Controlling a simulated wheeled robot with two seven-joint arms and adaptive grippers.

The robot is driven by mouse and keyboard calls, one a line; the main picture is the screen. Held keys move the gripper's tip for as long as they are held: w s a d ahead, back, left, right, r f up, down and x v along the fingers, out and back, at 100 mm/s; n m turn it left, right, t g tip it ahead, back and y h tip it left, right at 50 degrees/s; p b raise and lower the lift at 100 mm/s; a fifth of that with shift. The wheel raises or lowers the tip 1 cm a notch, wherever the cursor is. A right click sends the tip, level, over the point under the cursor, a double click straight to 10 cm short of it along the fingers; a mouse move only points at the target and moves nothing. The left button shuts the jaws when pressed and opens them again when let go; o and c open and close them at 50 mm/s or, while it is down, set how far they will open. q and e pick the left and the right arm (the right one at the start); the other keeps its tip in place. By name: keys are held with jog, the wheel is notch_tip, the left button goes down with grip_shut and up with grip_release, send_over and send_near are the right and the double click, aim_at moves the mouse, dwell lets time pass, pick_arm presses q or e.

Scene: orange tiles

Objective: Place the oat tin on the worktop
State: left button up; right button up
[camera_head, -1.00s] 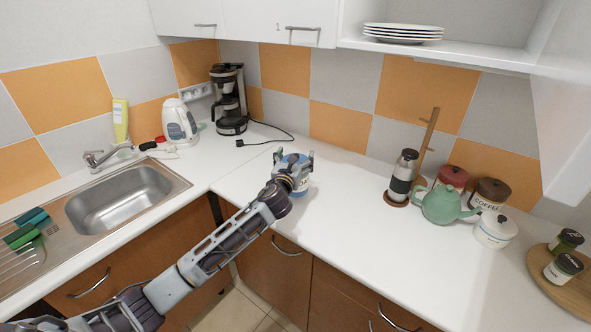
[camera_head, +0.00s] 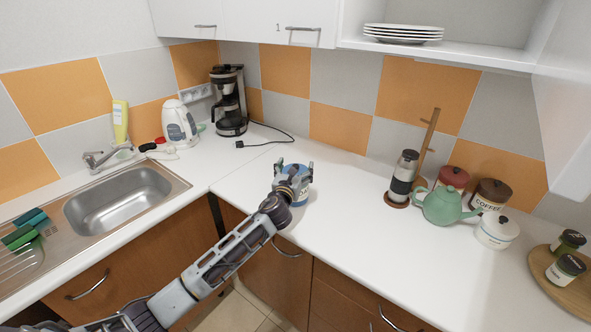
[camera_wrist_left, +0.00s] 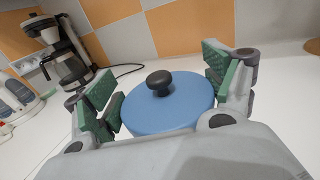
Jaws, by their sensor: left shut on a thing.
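The oat tin (camera_head: 298,190) is a round tin with a blue lid and white label, near the front edge of the white worktop (camera_head: 345,235). In the left wrist view its blue lid (camera_wrist_left: 168,108) with a dark knob fills the space between the green finger pads. My left gripper (camera_head: 293,177) is around the tin, a finger on either side, shut on it. The tin looks upright at or just above the worktop; its base is partly hidden by my gripper, so contact is unclear. My right gripper is not in view.
A coffee maker (camera_head: 229,100) with a trailing cord stands behind left, beside a white kettle (camera_head: 179,124). The sink (camera_head: 118,200) is left. A French press (camera_head: 402,178), green teapot (camera_head: 441,205) and several canisters stand right. The worktop between is clear.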

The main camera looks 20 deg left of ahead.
pick_arm(q)
jog(key=shift+r, duration=0.1)
jog(key=o, duration=1.9)
jog(key=shift+s, duration=0.15)
jog(key=s, duration=1.1)
jog(key=shift+s+d, duration=0.3)
jog(key=shift+s, duration=0.1)
